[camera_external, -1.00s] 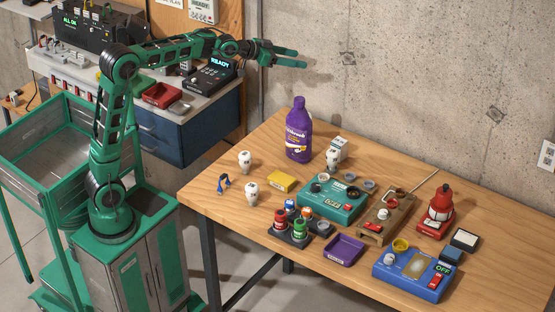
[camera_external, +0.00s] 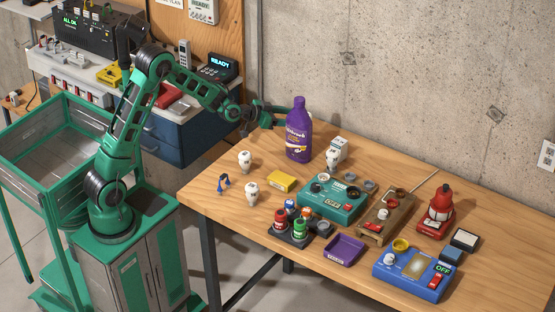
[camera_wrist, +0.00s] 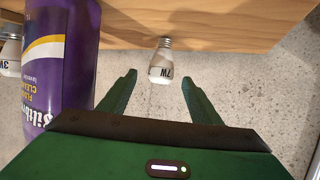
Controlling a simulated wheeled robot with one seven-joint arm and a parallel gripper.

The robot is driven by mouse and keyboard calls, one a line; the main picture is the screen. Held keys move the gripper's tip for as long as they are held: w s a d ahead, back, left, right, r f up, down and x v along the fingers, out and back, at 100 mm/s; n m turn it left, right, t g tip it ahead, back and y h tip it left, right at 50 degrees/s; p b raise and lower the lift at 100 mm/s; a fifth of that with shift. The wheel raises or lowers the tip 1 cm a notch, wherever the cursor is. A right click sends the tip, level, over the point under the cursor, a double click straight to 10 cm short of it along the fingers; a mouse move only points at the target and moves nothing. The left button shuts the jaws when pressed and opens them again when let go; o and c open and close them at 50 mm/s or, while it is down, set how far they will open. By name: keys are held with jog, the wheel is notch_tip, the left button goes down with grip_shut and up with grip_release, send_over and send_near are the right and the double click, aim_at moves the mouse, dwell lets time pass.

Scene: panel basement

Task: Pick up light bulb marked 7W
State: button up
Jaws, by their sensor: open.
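In the wrist view the light bulb marked 7W (camera_wrist: 161,68) is white with a metal screw base. It lies ahead of my gripper (camera_wrist: 160,85), between the lines of the two green fingers. The fingers are apart and empty, and the bulb's marking appears upside down. In the external view my gripper (camera_external: 283,114) is low at the back left of the table, beside the purple bottle (camera_external: 298,138). I cannot make out the 7W bulb there; the bottle may hide it. The bottle fills the left of the wrist view (camera_wrist: 62,60), close to my left finger.
A bulb marked 3W (camera_wrist: 10,52) shows past the bottle. Other white bulbs (camera_external: 245,161) stand on the table's left part. The concrete wall (camera_external: 400,70) is close behind the table.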

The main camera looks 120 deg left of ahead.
jog(key=x, duration=1)
jog(key=shift+f, duration=0.15)
jog(key=shift+c, duration=0.2)
jog(key=c, duration=1.1)
